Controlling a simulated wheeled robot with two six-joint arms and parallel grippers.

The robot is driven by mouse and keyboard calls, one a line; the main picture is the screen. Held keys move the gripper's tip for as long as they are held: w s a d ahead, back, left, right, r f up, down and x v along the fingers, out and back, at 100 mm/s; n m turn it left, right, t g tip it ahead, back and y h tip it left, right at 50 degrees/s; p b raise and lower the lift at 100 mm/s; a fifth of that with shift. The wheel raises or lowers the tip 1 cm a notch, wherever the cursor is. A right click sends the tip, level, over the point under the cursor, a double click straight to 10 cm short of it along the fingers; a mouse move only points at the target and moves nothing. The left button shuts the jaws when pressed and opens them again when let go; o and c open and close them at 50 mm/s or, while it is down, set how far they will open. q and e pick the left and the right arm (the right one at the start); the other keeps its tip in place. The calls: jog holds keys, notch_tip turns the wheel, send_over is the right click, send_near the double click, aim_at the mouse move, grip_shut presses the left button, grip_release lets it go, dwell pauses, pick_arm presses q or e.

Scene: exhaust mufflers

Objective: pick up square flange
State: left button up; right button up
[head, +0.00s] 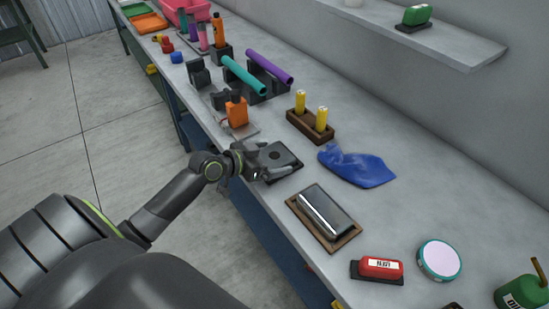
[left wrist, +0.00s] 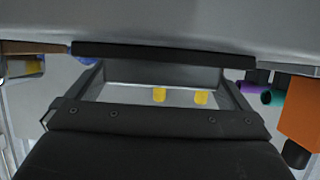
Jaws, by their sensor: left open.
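The square flange (head: 278,155) is a flat dark plate with a round hole, lying on the bench in the head view. My left gripper (head: 272,162) is low over the bench at the flange's near side, with its fingers spread around that side. In the left wrist view, which looks upside down, the flange (left wrist: 165,54) appears edge-on as a dark bar across the open fingertips (left wrist: 163,72). I cannot tell whether the fingers touch it. The flange's near edge is partly hidden by the gripper in the head view. My right gripper is not in view.
An orange block (head: 237,112) stands just beyond the gripper. A brown holder with yellow cylinders (head: 310,125) is behind the flange, and a blue cloth (head: 357,167) lies to its right. A silver box on a wooden tray (head: 297,204) is nearer. The wall bounds the bench's far side.

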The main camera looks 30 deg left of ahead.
pick_arm(q)
jog(key=shift+r, duration=0.1)
jog(key=c, duration=1.3)
